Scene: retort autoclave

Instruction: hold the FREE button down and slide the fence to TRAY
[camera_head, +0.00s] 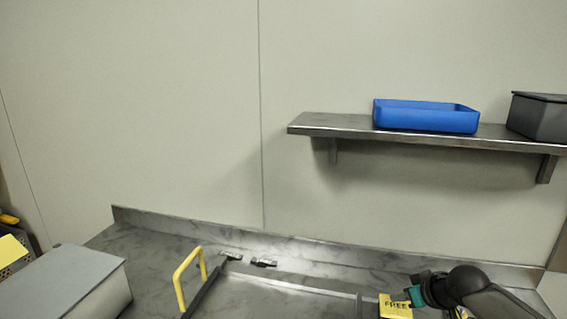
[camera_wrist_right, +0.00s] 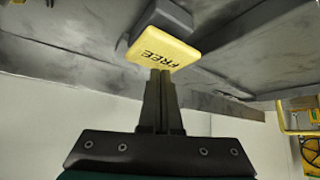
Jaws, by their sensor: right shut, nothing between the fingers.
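The yellow FREE button (camera_head: 397,308) is at the lower right of the worktop in the head view, partly cut off by the frame edge. It also shows in the right wrist view (camera_wrist_right: 150,45) with its lettering upside down, against a dark grey block. My right gripper (camera_head: 408,297) is at the button; its closed fingertips (camera_wrist_right: 161,73) meet the button's edge in the wrist view. I cannot tell whether the button is pressed in. The fence appears as a dark bar (camera_head: 203,292) with a yellow handle (camera_head: 178,279) at the lower left. My left gripper is not in view.
Two small dark labels (camera_head: 231,256) (camera_head: 264,263) lie behind the fence, unreadable. A grey box (camera_head: 65,280) stands at left. A wall shelf (camera_head: 340,126) holds a blue tray (camera_head: 425,117) and a dark box (camera_head: 540,115). The worktop's back strip is clear.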

